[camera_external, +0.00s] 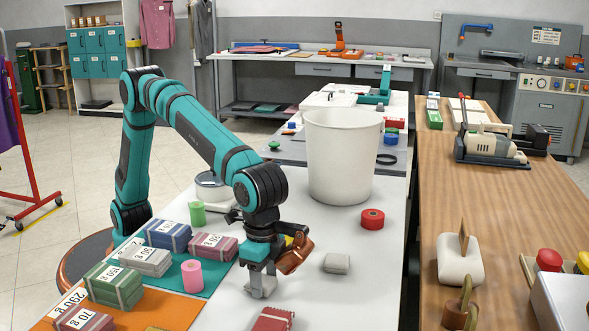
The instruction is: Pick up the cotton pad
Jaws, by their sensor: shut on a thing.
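My gripper (262,287) points down at the white tabletop, just right of the teal mat. It is shut on a small pale thing at table height, which I take to be the cotton pad; the fingers hide most of it, and its outline is hard to make out. I cannot tell whether it touches the table.
A brown item (295,256) is close right of my gripper. A grey block (336,263), a red roll (372,219) and a dark red bundle (273,319) lie nearby. Labelled bundles and a pink roll (192,273) are left. A white bin (342,160) stands behind.

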